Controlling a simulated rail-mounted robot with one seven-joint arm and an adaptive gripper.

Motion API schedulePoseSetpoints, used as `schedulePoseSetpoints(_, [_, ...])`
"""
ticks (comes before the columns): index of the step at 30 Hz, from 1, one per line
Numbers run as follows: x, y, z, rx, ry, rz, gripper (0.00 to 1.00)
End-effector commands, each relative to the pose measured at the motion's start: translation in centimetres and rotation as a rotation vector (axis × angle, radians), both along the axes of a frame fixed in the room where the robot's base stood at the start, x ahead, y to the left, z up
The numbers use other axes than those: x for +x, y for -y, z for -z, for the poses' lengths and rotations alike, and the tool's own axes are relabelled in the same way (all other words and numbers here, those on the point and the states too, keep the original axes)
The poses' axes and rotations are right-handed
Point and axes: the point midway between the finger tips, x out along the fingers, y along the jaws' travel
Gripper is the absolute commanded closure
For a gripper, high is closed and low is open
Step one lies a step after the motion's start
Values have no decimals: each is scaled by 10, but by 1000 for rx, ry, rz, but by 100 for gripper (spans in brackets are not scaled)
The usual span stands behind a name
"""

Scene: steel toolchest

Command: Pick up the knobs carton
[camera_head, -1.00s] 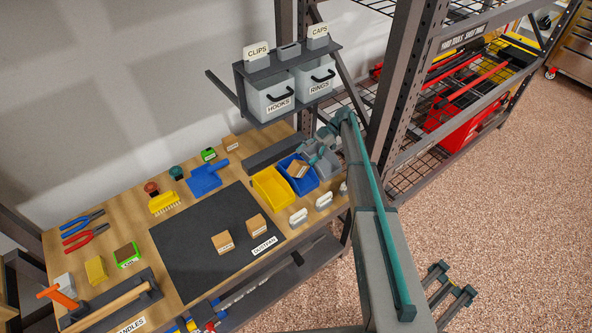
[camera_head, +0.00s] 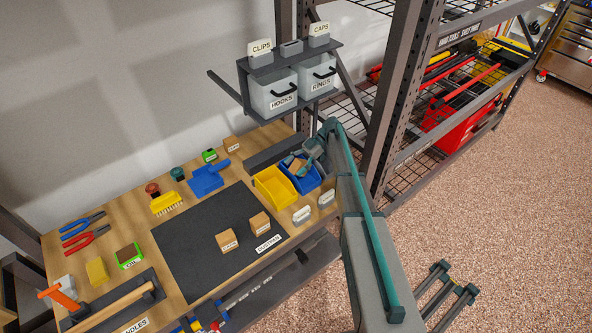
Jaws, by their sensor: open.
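Several small brown cartons are in view, and their labels are too small to read, so I cannot tell which is the knobs carton. One carton (camera_head: 298,167) sits tilted in the blue bin (camera_head: 309,186). Two more, a left carton (camera_head: 228,240) and a right carton (camera_head: 260,223), stand on the black mat (camera_head: 190,253). Another carton (camera_head: 232,144) stands at the back of the bench. My gripper (camera_head: 296,164) is open, pointing down over the blue bin at its carton. The arm and gripper partly hide that carton, and I cannot tell whether the fingers touch it.
A yellow bin (camera_head: 274,190) adjoins the blue bin on its left. White labelled holders (camera_head: 302,215) stand in front. A rack with a hooks bin (camera_head: 272,94) and rings bin (camera_head: 317,75) hangs close above. A steel upright (camera_head: 400,90) stands right of my arm.

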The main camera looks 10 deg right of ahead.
Motion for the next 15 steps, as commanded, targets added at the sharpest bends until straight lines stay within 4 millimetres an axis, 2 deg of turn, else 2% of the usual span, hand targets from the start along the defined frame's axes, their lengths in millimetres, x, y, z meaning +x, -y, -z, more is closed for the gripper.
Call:
schedulePoseSetpoints(5, [0, 0, 1, 0, 0, 0, 29])
schedulePoseSetpoints(15, [0, 0, 0, 0, 0, 0, 84])
